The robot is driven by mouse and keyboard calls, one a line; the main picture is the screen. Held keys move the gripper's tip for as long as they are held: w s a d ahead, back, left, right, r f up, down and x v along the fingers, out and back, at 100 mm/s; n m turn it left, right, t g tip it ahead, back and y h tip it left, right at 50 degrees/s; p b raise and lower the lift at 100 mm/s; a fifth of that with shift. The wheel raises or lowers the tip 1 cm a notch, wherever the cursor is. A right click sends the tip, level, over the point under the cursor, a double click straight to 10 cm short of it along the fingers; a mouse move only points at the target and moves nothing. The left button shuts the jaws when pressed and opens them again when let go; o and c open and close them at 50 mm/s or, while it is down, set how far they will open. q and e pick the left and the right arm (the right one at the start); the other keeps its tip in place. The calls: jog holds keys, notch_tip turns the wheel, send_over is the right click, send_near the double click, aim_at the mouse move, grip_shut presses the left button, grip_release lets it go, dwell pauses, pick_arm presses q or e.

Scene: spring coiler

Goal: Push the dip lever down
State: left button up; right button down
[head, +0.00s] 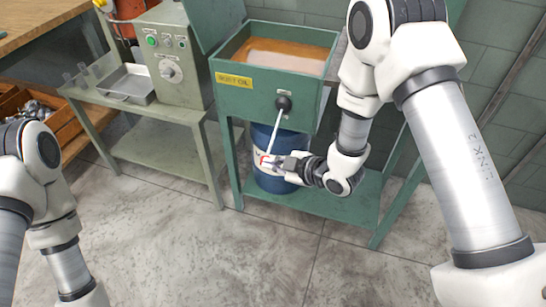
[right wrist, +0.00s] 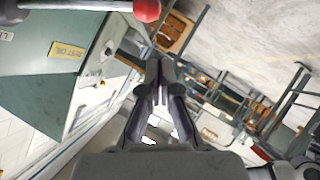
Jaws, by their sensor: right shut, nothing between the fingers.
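The dip lever (head: 277,130) is a thin pale rod on a black round pivot (head: 284,103) at the front of the green quench tank (head: 253,105). It slants downward, with its red end beside my right gripper (head: 272,163). In the right wrist view the rod (right wrist: 85,5) crosses the top left and ends in a red knob (right wrist: 147,9). My right gripper (right wrist: 160,68) is shut and empty there, its fingertips just below the knob in the picture. I cannot tell whether they touch. My left arm shows at the left; its gripper is out of view.
The tank holds an orange-brown bath (head: 288,55) and stands on a green frame with a blue drum (head: 268,185) below. A grey control box (head: 172,70) and metal tray (head: 128,86) sit on a bench to the left. The floor in front is clear.

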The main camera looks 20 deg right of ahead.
pick_arm(q)
jog(key=shift+w, duration=0.3)
pick_arm(e)
jog(key=v, duration=0.8)
jog(key=shift+s+d, duration=0.3)
pick_arm(q)
jog(key=shift+r, duration=0.15)
pick_arm(e)
jog(key=shift+s, duration=0.1)
